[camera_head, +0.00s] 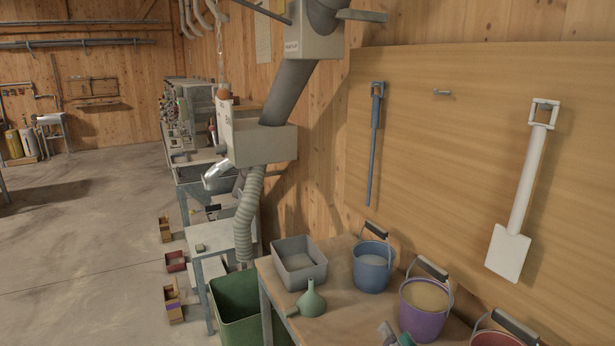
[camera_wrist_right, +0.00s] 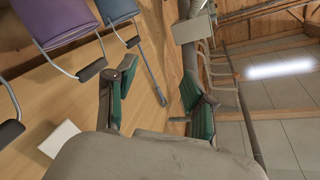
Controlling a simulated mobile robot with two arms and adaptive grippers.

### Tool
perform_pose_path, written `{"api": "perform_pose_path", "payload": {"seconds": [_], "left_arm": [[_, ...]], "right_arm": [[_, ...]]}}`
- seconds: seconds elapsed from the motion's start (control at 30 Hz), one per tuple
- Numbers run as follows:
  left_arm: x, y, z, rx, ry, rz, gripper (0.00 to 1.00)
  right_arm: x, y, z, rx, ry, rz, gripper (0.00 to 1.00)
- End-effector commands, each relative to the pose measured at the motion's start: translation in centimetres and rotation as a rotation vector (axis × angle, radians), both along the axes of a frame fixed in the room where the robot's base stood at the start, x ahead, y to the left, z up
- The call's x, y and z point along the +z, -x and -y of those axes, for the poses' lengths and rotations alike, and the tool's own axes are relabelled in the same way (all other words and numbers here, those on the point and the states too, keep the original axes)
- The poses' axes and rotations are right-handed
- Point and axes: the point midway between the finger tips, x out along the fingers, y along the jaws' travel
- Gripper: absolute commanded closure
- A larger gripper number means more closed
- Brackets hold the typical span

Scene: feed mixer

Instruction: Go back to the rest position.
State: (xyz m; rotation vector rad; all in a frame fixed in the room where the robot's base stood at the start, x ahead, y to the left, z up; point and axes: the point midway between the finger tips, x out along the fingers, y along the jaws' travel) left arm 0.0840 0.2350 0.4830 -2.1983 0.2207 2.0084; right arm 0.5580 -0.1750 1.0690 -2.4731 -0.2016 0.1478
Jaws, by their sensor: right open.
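My right gripper (camera_head: 396,335) shows only by its fingertips at the bottom edge of the head view, in front of the purple bucket. In the right wrist view the same gripper (camera_wrist_right: 160,95) has its two green-padded fingers spread apart, with nothing between them. The wrist view is turned on its side and looks past the fingers at the wooden board and the hanging tools. My left gripper is in no view. The rest of my right arm is outside the head view.
The table (camera_head: 345,305) bears a grey tray (camera_head: 300,280), green funnel (camera_head: 309,301), blue bucket (camera_head: 372,268), purple bucket (camera_head: 423,318) with yellowish contents and red bucket (camera_head: 495,339). A white shovel (camera_head: 516,215) hangs behind. A green bin (camera_head: 235,300) stands left. The floor (camera_head: 90,240) is open.

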Motion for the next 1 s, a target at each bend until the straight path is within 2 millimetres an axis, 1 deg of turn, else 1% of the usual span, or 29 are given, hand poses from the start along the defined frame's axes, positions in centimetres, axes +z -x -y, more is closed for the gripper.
{"api": "perform_pose_path", "payload": {"seconds": [0.03,0.07,0.1,0.17,0.2,0.27,0.3,0.4,0.5,0.7,0.83,0.9,1.0], "left_arm": [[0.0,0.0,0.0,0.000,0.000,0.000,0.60],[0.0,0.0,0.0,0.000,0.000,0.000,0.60],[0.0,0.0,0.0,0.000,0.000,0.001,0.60],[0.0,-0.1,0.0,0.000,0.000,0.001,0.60],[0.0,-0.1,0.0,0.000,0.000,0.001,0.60],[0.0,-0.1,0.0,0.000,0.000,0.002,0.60],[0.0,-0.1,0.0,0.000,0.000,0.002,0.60],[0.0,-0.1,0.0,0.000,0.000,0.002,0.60],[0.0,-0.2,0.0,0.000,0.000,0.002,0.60],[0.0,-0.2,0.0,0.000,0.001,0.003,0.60],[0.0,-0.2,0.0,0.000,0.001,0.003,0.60],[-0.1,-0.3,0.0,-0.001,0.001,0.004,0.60],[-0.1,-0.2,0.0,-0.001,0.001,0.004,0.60]], "right_arm": [[-3.1,2.7,-0.4,0.040,0.109,-0.123,0.46],[-4.8,4.2,-0.6,0.065,0.170,-0.194,0.46],[-6.9,6.4,-0.7,0.098,0.247,-0.285,0.46],[-9.3,9.4,-0.6,0.140,0.347,-0.403,0.46],[-10.6,11.3,-0.5,0.166,0.400,-0.472,0.46],[-12.0,13.7,-0.2,0.199,0.465,-0.556,0.46],[-12.7,15.2,0.0,0.219,0.504,-0.607,0.46],[-14.1,18.5,0.6,0.262,0.578,-0.715,0.46],[-15.0,21.5,1.2,0.298,0.640,-0.807,0.46],[-16.0,26.8,2.4,0.366,0.738,-0.968,0.46],[-16.4,29.8,3.2,0.405,0.788,-1.061,0.46],[-18.4,28.9,3.0,0.406,0.783,-1.062,0.46],[-20.8,28.3,2.9,0.410,0.782,-1.070,0.46]]}}
